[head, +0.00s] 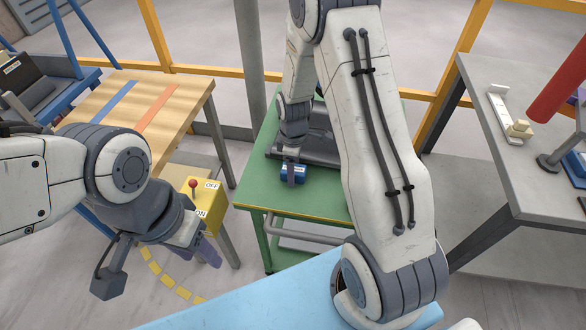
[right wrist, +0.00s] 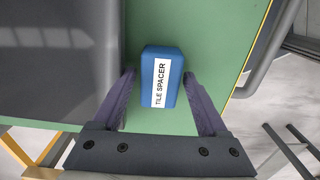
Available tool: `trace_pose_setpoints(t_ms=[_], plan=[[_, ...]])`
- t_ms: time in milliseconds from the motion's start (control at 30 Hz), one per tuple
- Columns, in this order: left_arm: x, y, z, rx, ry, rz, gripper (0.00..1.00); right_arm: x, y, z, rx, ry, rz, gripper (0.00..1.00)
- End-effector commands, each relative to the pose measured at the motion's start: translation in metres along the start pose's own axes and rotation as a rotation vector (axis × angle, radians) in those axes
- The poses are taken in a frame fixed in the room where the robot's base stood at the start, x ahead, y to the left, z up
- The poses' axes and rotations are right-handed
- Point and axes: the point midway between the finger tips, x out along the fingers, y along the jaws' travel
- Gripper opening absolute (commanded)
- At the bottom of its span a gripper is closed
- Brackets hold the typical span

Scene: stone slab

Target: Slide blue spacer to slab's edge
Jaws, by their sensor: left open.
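In the right wrist view the spacer (right wrist: 173,88) lies between the fingers of my right gripper (right wrist: 162,100). The fingers are apart, with a gap on each side of it. The dark grey surface (right wrist: 60,55) is at the left there. In the head view my right arm hides part of the table. My left gripper (head: 203,250) is open and empty, low at the left, away from the spacer.
A yellow box with a red-knobbed lever (head: 205,205) stands near my left gripper. A wooden table (head: 130,105) is at the left, and a grey table (head: 500,130) with several items is at the right. The green table's front edge (head: 290,212) has a yellow stripe.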

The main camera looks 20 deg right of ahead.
Motion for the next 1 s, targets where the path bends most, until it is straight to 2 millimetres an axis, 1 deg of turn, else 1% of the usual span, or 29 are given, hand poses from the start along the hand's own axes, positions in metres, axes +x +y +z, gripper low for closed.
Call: trace_pose_setpoints(t_ms=[33,400,533,667,900,1000], plan=[[0.000,0.000,0.000,0.000,0.000,0.000,0.50,-0.001,0.004,-0.001,0.002,0.005,0.010,0.90],[0.000,0.000,0.000,0.000,0.000,0.000,0.50,-0.001,0.002,-0.001,0.000,0.003,0.006,0.90],[0.000,0.000,0.000,0.000,0.000,0.000,0.50,-0.009,0.003,-0.002,0.000,0.004,0.007,0.90],[0.000,0.000,0.000,0.000,0.000,0.000,0.50,-0.030,0.003,-0.002,0.000,0.006,0.011,0.90],[-0.001,0.000,0.000,0.000,0.000,0.000,0.50,-0.078,0.003,-0.001,0.001,0.006,0.010,0.90],[-0.001,0.000,0.000,0.000,0.000,0.000,0.50,-0.092,0.002,-0.001,0.001,0.004,0.008,0.90]])
